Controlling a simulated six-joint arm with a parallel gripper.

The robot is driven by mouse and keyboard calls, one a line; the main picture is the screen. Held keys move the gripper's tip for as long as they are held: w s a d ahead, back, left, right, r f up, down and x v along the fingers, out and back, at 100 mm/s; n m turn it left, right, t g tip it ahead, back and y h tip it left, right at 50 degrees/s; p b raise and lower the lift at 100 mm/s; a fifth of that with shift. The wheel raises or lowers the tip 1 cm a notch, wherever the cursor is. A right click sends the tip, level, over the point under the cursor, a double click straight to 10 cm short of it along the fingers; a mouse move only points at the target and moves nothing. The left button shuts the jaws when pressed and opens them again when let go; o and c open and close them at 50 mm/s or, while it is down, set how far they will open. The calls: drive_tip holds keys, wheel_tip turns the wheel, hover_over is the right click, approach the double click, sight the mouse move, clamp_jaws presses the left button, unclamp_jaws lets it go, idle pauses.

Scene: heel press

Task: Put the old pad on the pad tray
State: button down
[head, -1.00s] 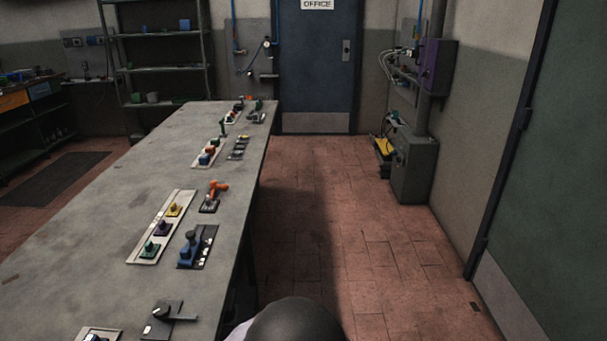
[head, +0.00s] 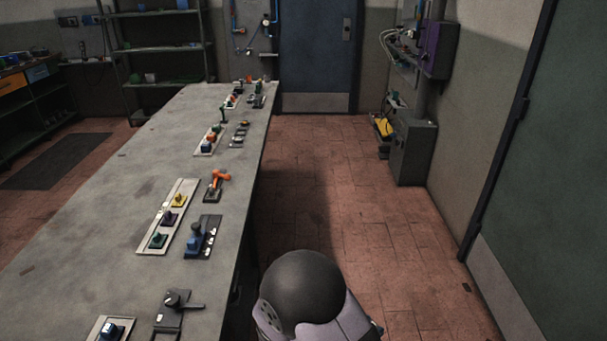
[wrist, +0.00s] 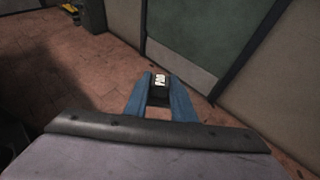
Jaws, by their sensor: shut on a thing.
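The pad sits between the fingertips in the wrist view, held clear above the tiled floor, with a green door behind. The gripper and pad do not show in the head view; only a dark rounded part of my arm shows there, at the bottom right of the bench. I cannot tell which holder is the pad tray. A pale strip (head: 187,187) on the bench carries yellow, purple and green pieces.
The long grey bench (head: 100,225) has clear space on its left. Along its right side stand a blue device (head: 197,238), an orange lever (head: 217,180) and a black lever (head: 180,304). A grey floor box (head: 413,150) stands by the wall. The tiled floor right of the bench is open.

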drive_tip(key=shift+r+p, duration=1.2)
drive_tip(key=shift+p, duration=0.3)
drive_tip(key=w+a+n+t+y+b, duration=0.2)
drive_tip(key=w+a+b, duration=0.1)
drive_tip(key=a, duration=0.9)
drive_tip(key=w+a+n+t+y+b, duration=0.1)
drive_tip(key=w+a+n+y+b, duration=0.2)
drive_tip(key=a, duration=0.8)
drive_tip(key=s+a+r+n+y+b, duration=0.1)
drive_tip(key=a, duration=0.4)
drive_tip(key=s+a+r+n+t+y+b, duration=0.1)
drive_tip(key=a, duration=0.4)
drive_tip(key=s+a+r+n+y+b, duration=0.1)
drive_tip(key=s+a+b, duration=0.1)
drive_tip(key=a, duration=0.3)
drive_tip(key=shift+a+t, duration=0.4)
drive_tip(key=s+a+r+n+y+b, duration=0.2)
drive_tip(key=s+a+r, duration=0.2)
drive_tip(key=a, duration=0.5)
drive_tip(key=shift+s+a+y, duration=0.35)
drive_tip(key=shift+s+y, duration=0.05)
drive_tip(key=shift+s, duration=0.45)
